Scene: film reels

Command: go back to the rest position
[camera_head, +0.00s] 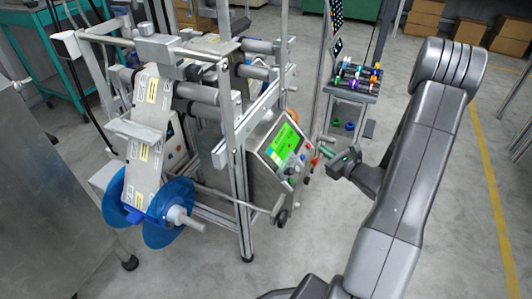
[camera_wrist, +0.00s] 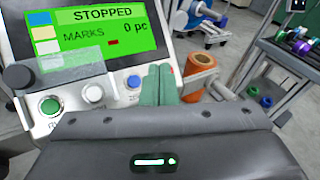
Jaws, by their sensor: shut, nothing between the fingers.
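My gripper (camera_head: 326,150) is at the end of my arm, in front of the machine's control panel (camera_head: 281,142). In the wrist view its two green fingers (camera_wrist: 158,84) are together with nothing between them. The panel's green screen (camera_wrist: 95,38) reads STOPPED, MARKS and 0 pc. Below the screen are a green button (camera_wrist: 50,106), a white button (camera_wrist: 93,93) and a blue button (camera_wrist: 133,80). The fingers appear just right of the blue button; whether they touch the panel I cannot tell.
The film machine carries a printed web (camera_head: 150,98) and a reel with blue flanges (camera_head: 165,212). A small rack (camera_head: 351,92) with coloured spools stands behind my gripper. An orange roll (camera_wrist: 200,72) shows beyond the fingers. Cardboard boxes (camera_head: 425,17) stand at the back. Floor right of my arm is clear.

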